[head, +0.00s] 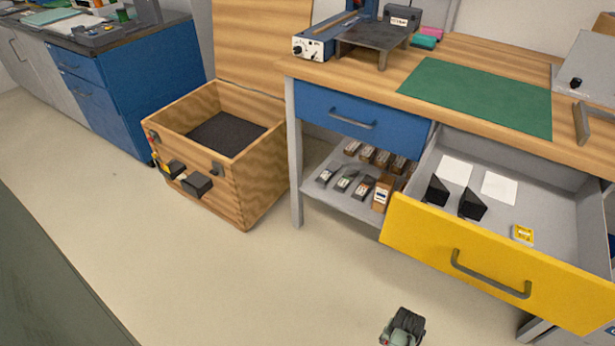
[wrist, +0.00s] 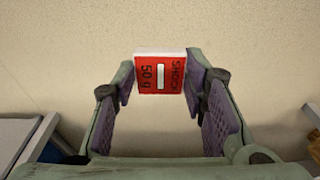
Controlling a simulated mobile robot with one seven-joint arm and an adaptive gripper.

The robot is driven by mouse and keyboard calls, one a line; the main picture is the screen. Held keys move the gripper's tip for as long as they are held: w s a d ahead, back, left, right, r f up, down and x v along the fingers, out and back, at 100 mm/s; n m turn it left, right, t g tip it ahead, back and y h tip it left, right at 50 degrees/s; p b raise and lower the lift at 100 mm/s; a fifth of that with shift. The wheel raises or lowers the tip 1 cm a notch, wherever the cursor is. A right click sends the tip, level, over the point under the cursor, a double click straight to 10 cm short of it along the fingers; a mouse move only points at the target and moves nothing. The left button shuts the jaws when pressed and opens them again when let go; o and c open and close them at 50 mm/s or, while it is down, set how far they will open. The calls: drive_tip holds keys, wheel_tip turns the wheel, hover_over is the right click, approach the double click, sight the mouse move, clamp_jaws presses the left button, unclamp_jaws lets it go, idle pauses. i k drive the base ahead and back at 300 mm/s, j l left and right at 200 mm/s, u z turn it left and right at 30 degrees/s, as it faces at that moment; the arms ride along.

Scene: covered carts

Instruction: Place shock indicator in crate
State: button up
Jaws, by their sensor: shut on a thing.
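The shock indicator (wrist: 161,76) is a small red block with a white edge, marked "SHOCK 50 g". In the wrist view it sits between the purple-padded fingertips of my gripper (wrist: 163,90), which is shut on it, with floor behind. In the head view only part of my gripper (head: 403,328) shows at the bottom edge, and the indicator cannot be made out there. The wooden crate (head: 246,180) stands on the floor at the centre left, its lid raised and a dark pad inside. My gripper is apart from it, nearer and to the right.
An open yellow-fronted drawer (head: 480,262) juts out at the right, holding black bookend-like pieces, white cards and a small yellow item (head: 522,234). A lower shelf (head: 330,196) beside the crate holds several small devices. The floor (head: 225,275) before the crate is clear.

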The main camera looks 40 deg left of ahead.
sight(226, 152)
drive_tip(key=i+j+u, duration=0.1)
drive_tip(key=j+u, duration=0.35)
drive_tip(key=i+j+u, duration=0.2)
drive_tip(key=j+u, duration=0.25)
drive_tip(key=i+j+u, duration=0.4)
drive_tip(key=i+j, duration=0.3)
